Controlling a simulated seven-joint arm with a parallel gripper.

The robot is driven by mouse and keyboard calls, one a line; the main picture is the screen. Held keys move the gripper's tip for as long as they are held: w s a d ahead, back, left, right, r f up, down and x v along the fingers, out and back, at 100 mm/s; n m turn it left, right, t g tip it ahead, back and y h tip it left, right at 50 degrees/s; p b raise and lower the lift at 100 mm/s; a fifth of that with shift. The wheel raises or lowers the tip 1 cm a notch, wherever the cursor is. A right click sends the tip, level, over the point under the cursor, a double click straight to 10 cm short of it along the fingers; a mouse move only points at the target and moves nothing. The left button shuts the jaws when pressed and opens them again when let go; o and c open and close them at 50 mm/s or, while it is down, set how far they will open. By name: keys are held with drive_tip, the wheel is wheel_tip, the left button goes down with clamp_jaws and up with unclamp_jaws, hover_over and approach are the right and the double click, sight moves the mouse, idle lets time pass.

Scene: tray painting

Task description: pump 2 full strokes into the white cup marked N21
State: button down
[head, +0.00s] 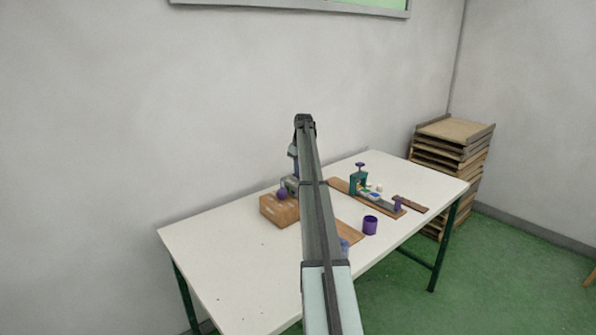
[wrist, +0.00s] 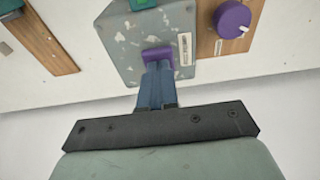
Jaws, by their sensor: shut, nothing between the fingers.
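My gripper (wrist: 155,76) is shut with nothing between its fingers. In the wrist view its blue fingertips are right at a small purple part (wrist: 157,56) on a worn grey box (wrist: 120,40); I cannot tell if they touch it. The grey box has a white label too small to read. In the head view it shows partly behind my arm (head: 291,185), and my gripper is just above it. I can make out no white cup marked N21 in either view; my arm covers part of the table.
A wooden block (head: 278,211) with a purple knob (head: 282,194) stands beside the grey box. A purple cup (head: 370,225) stands to the right of my arm. A green device (head: 357,182) is on a wooden board further right. The left of the table (head: 220,255) is clear.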

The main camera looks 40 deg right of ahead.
drive_tip(key=shift+r, duration=1.6)
drive_tip(key=shift+f, duration=2.2)
drive_tip(key=shift+r, duration=2.2)
drive_tip(key=shift+r, duration=0.1)
drive_tip(key=shift+r, duration=2.4)
